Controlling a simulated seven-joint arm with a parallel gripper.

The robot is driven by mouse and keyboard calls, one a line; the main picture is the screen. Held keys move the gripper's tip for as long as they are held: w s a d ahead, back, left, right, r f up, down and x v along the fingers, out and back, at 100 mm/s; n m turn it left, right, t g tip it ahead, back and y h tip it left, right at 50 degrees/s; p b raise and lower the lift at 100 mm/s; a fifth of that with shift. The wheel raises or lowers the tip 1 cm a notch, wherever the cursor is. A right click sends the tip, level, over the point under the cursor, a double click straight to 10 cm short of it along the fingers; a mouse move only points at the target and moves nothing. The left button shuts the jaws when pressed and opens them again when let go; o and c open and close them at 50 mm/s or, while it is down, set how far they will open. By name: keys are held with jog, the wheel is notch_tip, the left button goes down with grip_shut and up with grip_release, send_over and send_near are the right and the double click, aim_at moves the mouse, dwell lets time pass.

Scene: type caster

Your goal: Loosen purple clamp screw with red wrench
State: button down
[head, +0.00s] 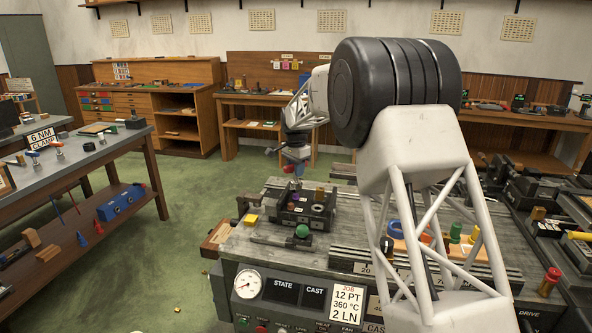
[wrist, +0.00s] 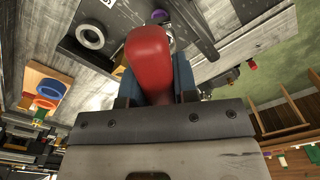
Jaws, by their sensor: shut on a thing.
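My gripper (head: 297,162) is over the dark fixture (head: 304,213) on the caster bench in the head view. In the wrist view, my gripper's blue-lined fingers (wrist: 156,82) are shut on the thick red handle of the red wrench (wrist: 148,52). The wrench points away from the wrist camera, and its working end is hidden behind the handle. The purple clamp screw (wrist: 160,15) shows just past the handle's far end. I cannot tell whether the wrench touches it. In the head view the wrench is only a small patch below my gripper.
A pale ring (wrist: 90,36) sits on the fixture beside the wrench. A green knob (head: 302,231) stands at the fixture's front. A side table (head: 75,160) with tools stands at the left, with green floor between.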

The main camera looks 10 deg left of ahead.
jog(key=shift+f, duration=1.4)
dwell(1.1)
jog(key=m, duration=0.5)
jog(key=shift+m, duration=0.3)
jog(key=m, duration=0.4)
jog(key=shift+m, duration=0.4)
jog(key=shift+n, duration=0.4)
